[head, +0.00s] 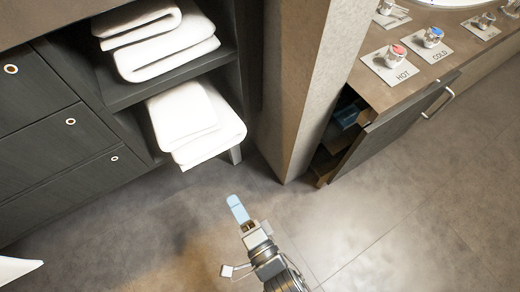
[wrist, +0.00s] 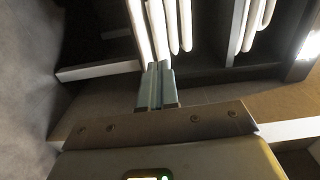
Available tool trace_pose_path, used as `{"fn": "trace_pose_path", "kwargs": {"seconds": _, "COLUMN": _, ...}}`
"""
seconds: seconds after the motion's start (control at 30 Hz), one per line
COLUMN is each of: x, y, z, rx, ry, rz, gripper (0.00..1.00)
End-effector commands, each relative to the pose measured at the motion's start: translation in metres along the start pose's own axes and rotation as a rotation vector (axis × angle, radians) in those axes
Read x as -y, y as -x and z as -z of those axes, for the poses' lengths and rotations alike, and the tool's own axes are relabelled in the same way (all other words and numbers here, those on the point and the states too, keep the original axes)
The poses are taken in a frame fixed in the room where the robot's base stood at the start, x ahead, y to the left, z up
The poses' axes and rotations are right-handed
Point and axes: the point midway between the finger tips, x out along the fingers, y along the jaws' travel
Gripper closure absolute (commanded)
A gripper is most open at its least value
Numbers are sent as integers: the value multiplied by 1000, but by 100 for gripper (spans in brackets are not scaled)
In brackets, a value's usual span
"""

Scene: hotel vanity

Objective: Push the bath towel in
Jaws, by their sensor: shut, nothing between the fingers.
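A folded white bath towel stack (head: 196,122) lies on the lower open shelf and sticks out past the shelf's front edge. It also shows in the wrist view, where its folded edges (wrist: 169,28) appear as several white bands. My gripper (head: 235,200) is shut and empty, with light blue fingers, in front of the cabinet and to the lower right of this stack. In the head view a gap of floor shows between them. In the wrist view the fingertips (wrist: 159,66) overlap the lower end of the bands, and I cannot tell contact there.
More folded white towels (head: 158,38) lie on the upper shelf (head: 170,79). Dark drawers (head: 40,140) are on the left. A grey pillar (head: 296,90) stands right of the shelves. Beyond it, a cabinet door (head: 395,125) hangs open under the sink counter. The floor (head: 150,220) in front is mostly clear.

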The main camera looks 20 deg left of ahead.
Motion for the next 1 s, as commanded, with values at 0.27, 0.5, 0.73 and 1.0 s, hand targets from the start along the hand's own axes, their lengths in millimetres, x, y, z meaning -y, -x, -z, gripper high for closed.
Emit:
{"fn": "trace_pose_path", "kwargs": {"seconds": 0.27, "x": -5, "y": -26, "z": -5, "rx": 14, "ry": -24, "rz": 5, "gripper": 100}}
{"fn": "trace_pose_path", "kwargs": {"seconds": 0.5, "x": -6, "y": -72, "z": -5, "rx": 13, "ry": -21, "rz": 6, "gripper": 100}}
{"fn": "trace_pose_path", "kwargs": {"seconds": 0.73, "x": -6, "y": -115, "z": -5, "rx": 13, "ry": -21, "rz": 6, "gripper": 100}}
{"fn": "trace_pose_path", "kwargs": {"seconds": 1.0, "x": -4, "y": -143, "z": -6, "rx": 12, "ry": -21, "rz": 4, "gripper": 100}}
